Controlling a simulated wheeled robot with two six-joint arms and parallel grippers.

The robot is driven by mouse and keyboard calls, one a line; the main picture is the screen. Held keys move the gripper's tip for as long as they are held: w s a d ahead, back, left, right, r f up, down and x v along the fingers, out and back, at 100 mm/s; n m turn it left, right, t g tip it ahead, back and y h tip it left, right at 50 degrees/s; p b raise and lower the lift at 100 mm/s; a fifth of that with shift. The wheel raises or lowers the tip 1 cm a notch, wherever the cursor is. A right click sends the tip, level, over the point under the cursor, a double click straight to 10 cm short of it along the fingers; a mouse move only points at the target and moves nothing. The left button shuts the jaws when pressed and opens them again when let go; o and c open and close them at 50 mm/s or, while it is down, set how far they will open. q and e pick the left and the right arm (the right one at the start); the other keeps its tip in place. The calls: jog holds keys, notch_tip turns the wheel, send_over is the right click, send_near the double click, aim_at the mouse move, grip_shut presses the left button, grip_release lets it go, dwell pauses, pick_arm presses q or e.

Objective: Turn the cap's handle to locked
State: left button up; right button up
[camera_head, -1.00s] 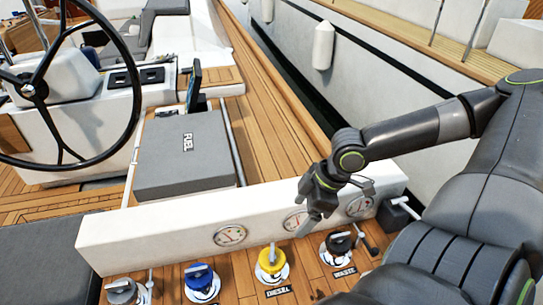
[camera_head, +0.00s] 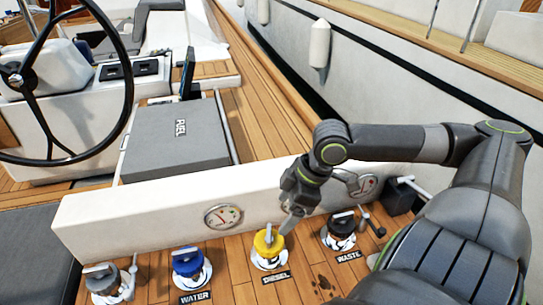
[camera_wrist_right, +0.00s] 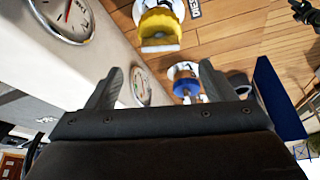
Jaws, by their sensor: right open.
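Four deck filler caps stand in a row on the teak deck. The yellow cap (camera_head: 268,241), labelled DIESEL, has a raised handle. My right gripper (camera_head: 290,222) is open and empty, just above and to the right of this cap in the head view. In the right wrist view the yellow cap (camera_wrist_right: 160,28) lies beyond the open fingertips (camera_wrist_right: 160,78), with its handle bar facing me; I see no contact. The blue cap (camera_head: 187,261), labelled WATER, also shows in the wrist view (camera_wrist_right: 186,87). The black cap (camera_head: 343,224), labelled WASTE, is to the right. My left gripper is out of view.
A grey cap (camera_head: 102,277) stands at the far left. A white panel with gauges (camera_head: 140,215) runs right behind the caps, close to my right gripper. Behind it are a grey FUEL box (camera_head: 175,140) and a steering wheel (camera_head: 130,80).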

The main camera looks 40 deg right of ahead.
aim_at(270, 233)
jog(key=b+x, duration=0.2)
jog(key=x, duration=0.2)
jog(key=shift+f, duration=0.15)
jog(key=shift+b+x, duration=0.3)
jog(key=shift+x, duration=0.6)
jog(key=shift+b+x, duration=0.35)
jog(key=shift+x, duration=0.7)
jog(key=shift+a+f, duration=0.15)
jog(key=shift+f, duration=0.1)
jog(key=shift+c, duration=0.2)
jog(key=c, duration=1)
